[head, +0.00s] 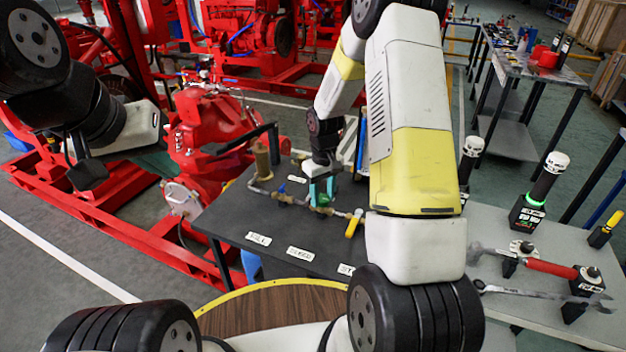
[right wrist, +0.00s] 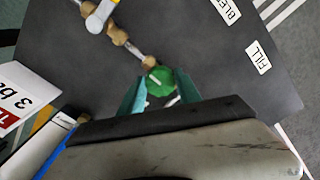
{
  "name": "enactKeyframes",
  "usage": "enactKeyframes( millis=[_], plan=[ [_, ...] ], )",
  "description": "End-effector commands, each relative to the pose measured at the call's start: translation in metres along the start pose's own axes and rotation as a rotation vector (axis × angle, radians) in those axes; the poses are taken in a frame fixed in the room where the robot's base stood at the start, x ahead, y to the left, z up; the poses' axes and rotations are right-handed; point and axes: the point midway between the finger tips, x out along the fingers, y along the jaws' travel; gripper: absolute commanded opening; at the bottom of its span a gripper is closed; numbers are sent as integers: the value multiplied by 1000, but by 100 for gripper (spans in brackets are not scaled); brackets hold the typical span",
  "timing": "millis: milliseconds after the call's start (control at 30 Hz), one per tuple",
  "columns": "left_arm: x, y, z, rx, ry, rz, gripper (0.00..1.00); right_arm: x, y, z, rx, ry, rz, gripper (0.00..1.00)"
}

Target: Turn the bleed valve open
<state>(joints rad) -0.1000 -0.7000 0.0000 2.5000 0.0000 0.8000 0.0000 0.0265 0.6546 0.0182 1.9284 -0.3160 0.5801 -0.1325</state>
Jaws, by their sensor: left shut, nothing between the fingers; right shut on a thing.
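A brass pipe line with three valves runs over the dark tabletop (head: 240,215). The middle valve has a green handle (right wrist: 160,81); BLEED (head: 300,253) is the middle label in front. My right gripper (head: 322,192), with teal fingers, is shut on this green handle from above; it also shows in the right wrist view (right wrist: 160,90). In the head view the fingers mostly hide the handle. Another valve, with a yellow handle (head: 354,222), stands to the right. My left gripper (head: 88,178) is shut and empty, well left of the table.
A blue-handled valve (head: 282,188) is left of my right gripper. A red pump (head: 205,130) is at the left. A grey side table (head: 510,245) holds tools. A white printed sign (right wrist: 22,95) is close to the right gripper.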

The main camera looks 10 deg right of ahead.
Motion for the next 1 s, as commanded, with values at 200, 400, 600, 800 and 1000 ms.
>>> enactKeyframes(
  millis=[200,400,600,800,1000],
  plan=[
    [0,0,0,0,0,0,0,0,1,-1,-171,2,0,0],
    [0,0,0,0,0,0,0,0,2,-1,-282,2,1,0],
    [0,0,0,0,0,0,0,0,1,-1,-346,2,1,0],
    [0,0,0,0,0,0,0,0,1,-1,-369,2,1,0],
    [0,0,0,0,0,0,0,0,2,-1,-371,2,1,0]
  ],
)
